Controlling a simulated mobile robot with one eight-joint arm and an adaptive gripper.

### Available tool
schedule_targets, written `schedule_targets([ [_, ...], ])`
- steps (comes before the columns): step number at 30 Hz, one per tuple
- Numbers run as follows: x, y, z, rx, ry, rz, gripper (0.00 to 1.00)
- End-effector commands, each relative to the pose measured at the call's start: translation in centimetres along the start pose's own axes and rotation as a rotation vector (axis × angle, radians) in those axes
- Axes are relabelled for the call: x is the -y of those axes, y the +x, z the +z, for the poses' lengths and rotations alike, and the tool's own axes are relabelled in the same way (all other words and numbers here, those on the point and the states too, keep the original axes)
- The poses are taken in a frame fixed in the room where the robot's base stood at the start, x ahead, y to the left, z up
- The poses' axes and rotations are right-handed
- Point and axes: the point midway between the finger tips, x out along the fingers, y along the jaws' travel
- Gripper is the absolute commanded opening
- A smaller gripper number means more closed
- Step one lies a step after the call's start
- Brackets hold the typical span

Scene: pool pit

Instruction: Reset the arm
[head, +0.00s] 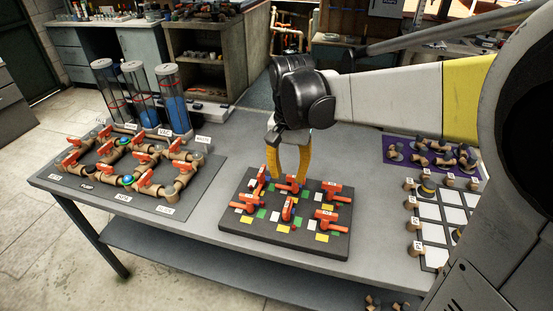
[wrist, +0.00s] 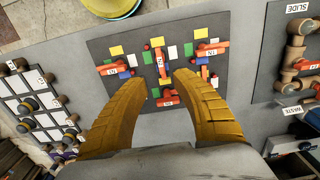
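My gripper (head: 288,168) is in the upper middle of the head view, with its yellow fingers pointing down over the dark valve board (head: 335,241). In the wrist view my gripper (wrist: 160,82) has its two fingers spread apart, with nothing held between them. A red valve handle (wrist: 168,97) on the board shows in the gap between the fingers. The fingertips look close to the board's back valves; I cannot tell whether they touch any. My arm (head: 400,98) reaches in from the right of the head view.
A pipe board with red valves (head: 145,180) and clear tubes (head: 172,100) stand at the left of the grey table (head: 205,215). A white-square grid board (head: 430,212) and a purple mat (head: 400,162) with small fittings are at the right. Bare table separates the boards.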

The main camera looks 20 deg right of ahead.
Motion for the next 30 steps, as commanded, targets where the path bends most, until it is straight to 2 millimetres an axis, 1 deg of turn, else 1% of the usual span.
schedule_targets([
  [7, 0.0, 0.0, 0.1, -0.002, -0.002, -0.001, 0.32],
  [11, -0.5, -0.7, 1.1, -0.038, -0.044, -0.023, 0.32],
  [14, -1.3, -1.6, 2.9, -0.107, -0.124, -0.062, 0.32],
  [16, -2.0, -2.2, 4.5, -0.176, -0.201, -0.095, 0.32],
  [21, -3.7, -2.6, 8.1, -0.363, -0.393, -0.159, 0.32],
  [25, -4.7, -2.2, 10.0, -0.486, -0.508, -0.183, 0.32],
  [30, -5.2, -1.7, 11.2, -0.581, -0.591, -0.194, 0.32],
])
